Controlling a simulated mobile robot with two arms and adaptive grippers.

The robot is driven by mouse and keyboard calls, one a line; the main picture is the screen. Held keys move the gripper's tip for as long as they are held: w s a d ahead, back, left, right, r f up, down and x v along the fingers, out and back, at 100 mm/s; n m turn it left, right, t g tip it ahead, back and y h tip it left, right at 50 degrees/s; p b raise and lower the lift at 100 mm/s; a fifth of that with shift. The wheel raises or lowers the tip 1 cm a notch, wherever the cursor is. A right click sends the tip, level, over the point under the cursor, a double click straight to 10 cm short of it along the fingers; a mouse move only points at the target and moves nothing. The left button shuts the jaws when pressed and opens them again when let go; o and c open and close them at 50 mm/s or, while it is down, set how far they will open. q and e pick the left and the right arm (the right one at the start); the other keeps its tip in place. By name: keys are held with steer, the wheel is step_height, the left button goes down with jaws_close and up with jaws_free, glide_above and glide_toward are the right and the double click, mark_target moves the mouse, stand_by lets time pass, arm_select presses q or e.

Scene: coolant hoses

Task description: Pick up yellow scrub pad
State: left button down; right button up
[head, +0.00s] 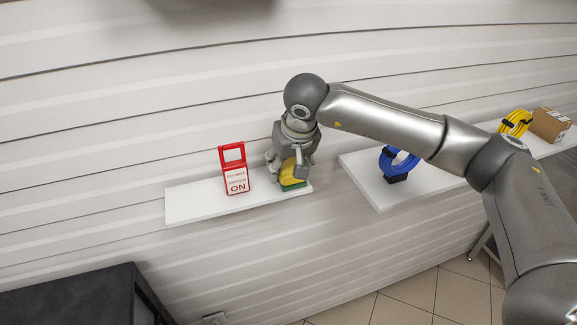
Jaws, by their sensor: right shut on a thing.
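The yellow scrub pad (290,174) has a green underside and is at the right end of a small white wall shelf (200,211). My right gripper (289,172) comes down on it from above and is shut on it, with fingers covering part of the pad. The pad's green underside is at the shelf's surface; I cannot tell whether it is touching or just clear of it. My left gripper is not in view.
A red and white sign (235,174) stands on the same shelf, left of the pad. A dark cabinet (80,296) is at lower left.

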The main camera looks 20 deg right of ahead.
steer(key=shift+r, duration=0.5)
steer(key=s+a+r+b, duration=0.2)
steer(key=s+r+b, duration=0.1)
steer(key=s+r, duration=0.3)
steer(key=s+a+r+b, duration=0.2)
steer(key=s+r+b, duration=0.2)
steer(key=s+r, duration=0.2)
steer(key=shift+s+a, duration=0.25)
steer(key=shift+s, duration=0.4)
